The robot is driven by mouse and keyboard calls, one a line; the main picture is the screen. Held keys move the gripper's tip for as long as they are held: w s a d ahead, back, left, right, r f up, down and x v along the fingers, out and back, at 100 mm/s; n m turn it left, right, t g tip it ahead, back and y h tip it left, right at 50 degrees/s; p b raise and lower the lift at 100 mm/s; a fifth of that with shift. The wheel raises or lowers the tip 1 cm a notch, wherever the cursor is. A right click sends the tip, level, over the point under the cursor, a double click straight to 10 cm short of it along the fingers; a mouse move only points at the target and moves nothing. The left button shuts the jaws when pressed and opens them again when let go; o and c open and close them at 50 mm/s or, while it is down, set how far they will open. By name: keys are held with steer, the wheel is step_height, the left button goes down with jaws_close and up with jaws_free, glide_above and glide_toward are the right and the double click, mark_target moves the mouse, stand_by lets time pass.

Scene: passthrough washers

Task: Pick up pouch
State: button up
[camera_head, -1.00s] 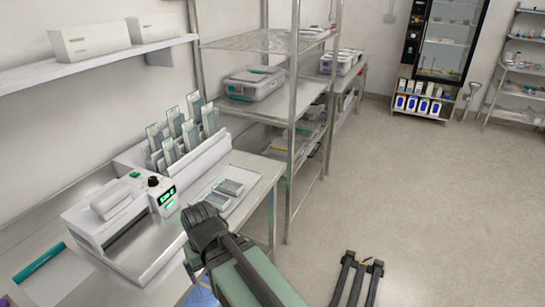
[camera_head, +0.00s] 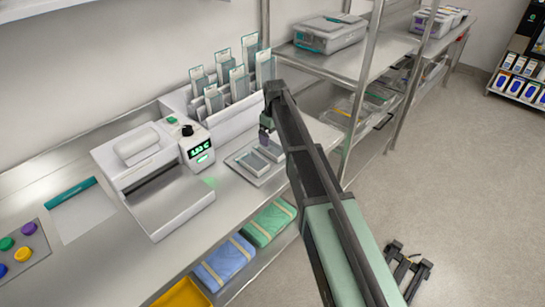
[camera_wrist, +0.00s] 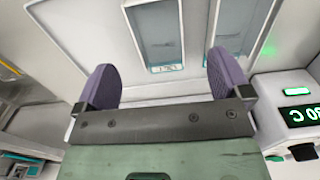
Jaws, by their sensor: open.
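Two flat pouches with grey-blue windows lie on a pale tray (camera_head: 236,163) on the bench. The left pouch (camera_head: 253,163) is in clear view; the right pouch (camera_head: 271,153) is partly behind my gripper (camera_head: 266,138). My gripper is open and empty above the tray, with my arm hiding part of it. In the wrist view, my purple fingers (camera_wrist: 160,78) stand apart, with one pouch (camera_wrist: 160,35) beyond the gap between them. The other pouch (camera_wrist: 240,22) shows beyond the right finger. More pouches (camera_head: 213,97) stand upright in a white rack.
A white sealing machine (camera_head: 155,175) with a lit green display stands left of the tray. The white rack (camera_head: 235,112) is just behind the tray. A metal shelf post (camera_head: 362,90) rises at the right. Folded blue (camera_head: 225,262) and green (camera_head: 269,221) packs lie on the lower shelf.

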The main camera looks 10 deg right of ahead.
mark_target(275, 149)
step_height(275, 149, down, 8)
steer(key=b, duration=0.6)
steer(key=shift+d, duration=0.15)
steer(key=shift+r, duration=0.25)
steer(key=shift+c, duration=0.3)
steer(key=c, duration=0.9)
